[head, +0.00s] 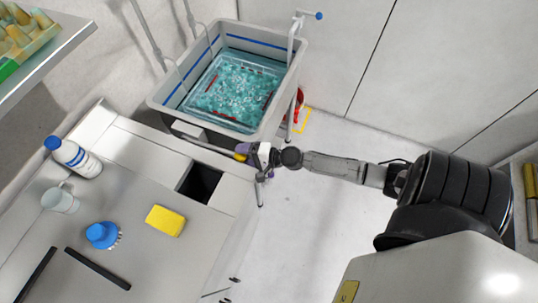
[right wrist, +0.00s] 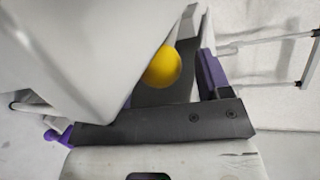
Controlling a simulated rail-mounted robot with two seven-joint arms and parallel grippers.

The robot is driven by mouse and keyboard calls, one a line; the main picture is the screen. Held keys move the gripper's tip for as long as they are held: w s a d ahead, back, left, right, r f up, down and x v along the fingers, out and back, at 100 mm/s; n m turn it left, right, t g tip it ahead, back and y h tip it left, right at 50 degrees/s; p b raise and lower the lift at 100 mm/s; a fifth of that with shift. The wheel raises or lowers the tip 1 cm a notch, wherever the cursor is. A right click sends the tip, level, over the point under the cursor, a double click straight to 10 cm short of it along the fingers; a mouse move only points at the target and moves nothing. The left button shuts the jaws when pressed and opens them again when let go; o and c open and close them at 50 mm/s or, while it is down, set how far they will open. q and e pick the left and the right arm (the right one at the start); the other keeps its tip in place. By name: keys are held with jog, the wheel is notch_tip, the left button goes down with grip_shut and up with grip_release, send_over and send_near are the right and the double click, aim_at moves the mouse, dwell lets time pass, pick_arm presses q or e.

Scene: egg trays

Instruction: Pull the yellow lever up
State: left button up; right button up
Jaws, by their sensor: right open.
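The yellow lever's round knob (head: 240,156) shows at the near edge of the basin, at the end of a pale bar. In the right wrist view the yellow knob (right wrist: 162,68) sits beside the left purple-lined finger side's grey-white surface, which partly hides it. My right gripper (head: 253,153) is right at the knob, coming in from the right. It is open, with a purple finger (right wrist: 210,74) just right of the knob; I cannot tell whether it touches. The rest of the lever is largely hidden. My left gripper is not in view.
A grey basin (head: 157,100) of bubbling water holds a submerged tray. The counter (head: 140,215) at left bears a white bottle (head: 75,157), a mug (head: 60,199), a blue-handled brush (head: 102,235) and a yellow sponge (head: 165,220). Open floor (head: 310,215) lies right.

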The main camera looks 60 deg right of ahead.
jog(key=b+v, duration=0.3)
jog(key=v, duration=1)
jog(key=shift+s, duration=0.3)
jog(key=shift+d+r, duration=0.1)
